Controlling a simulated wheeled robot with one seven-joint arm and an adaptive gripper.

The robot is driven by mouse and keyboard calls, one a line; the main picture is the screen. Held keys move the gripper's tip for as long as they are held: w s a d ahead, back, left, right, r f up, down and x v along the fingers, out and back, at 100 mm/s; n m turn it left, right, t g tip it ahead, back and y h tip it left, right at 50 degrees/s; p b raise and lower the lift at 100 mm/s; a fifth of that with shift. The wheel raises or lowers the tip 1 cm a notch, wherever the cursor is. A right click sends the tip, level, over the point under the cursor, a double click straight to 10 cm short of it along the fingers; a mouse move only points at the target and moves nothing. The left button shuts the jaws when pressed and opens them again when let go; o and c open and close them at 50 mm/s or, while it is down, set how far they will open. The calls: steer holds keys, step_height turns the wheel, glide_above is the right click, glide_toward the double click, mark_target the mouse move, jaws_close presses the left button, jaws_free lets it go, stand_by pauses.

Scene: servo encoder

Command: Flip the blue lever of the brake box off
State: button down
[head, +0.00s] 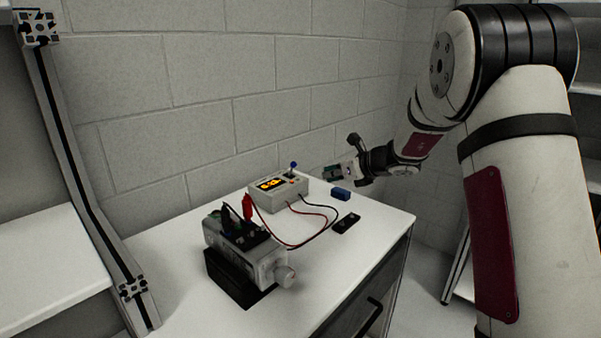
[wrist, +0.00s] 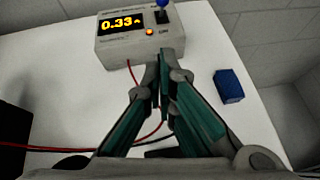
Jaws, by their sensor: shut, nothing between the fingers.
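The brake box (head: 278,193) is a pale box with an orange lit display on the white cabinet top by the wall. Its blue lever (head: 293,165) stands up from the box's right end. In the wrist view the box (wrist: 112,47) fills the upper middle, its display reads about 0.33, and the blue lever knob (wrist: 162,4) is cut by the top edge. An orange light glows below the lever. My gripper (head: 328,174) is shut and empty, to the right of the box and lever. In the wrist view its fingertips (wrist: 164,60) overlap the box's front right part.
A servo motor unit (head: 245,250) on a black base stands at the front left, joined to the box by red and black wires (head: 325,222). A blue block (head: 341,194) and a small black part (head: 347,223) lie right of the box. A metal post (head: 85,190) stands at left.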

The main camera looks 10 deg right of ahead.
glide_toward(292, 168)
steer(key=shift+w+a+f, duration=0.3)
steer(key=shift+w+f, duration=0.2)
steer(key=shift+f, duration=0.2)
steer(key=shift+w+a+f, duration=0.3)
steer(key=shift+w+f, duration=0.25)
steer(key=shift+f, duration=0.15)
steer(key=shift+w+a+f, duration=0.3)
steer(key=shift+w+f, duration=0.2)
steer(key=shift+f, duration=0.2)
steer(key=shift+r, duration=0.1)
steer(key=shift+r+g+p, duration=0.15)
steer(key=shift+g+p, duration=0.15)
steer(key=shift+p, duration=0.05)
steer(key=shift+w+a+r+g+h+p, duration=0.2)
steer(key=shift+r+g+h+p, duration=0.05)
steer(key=shift+g+h+p, duration=0.15)
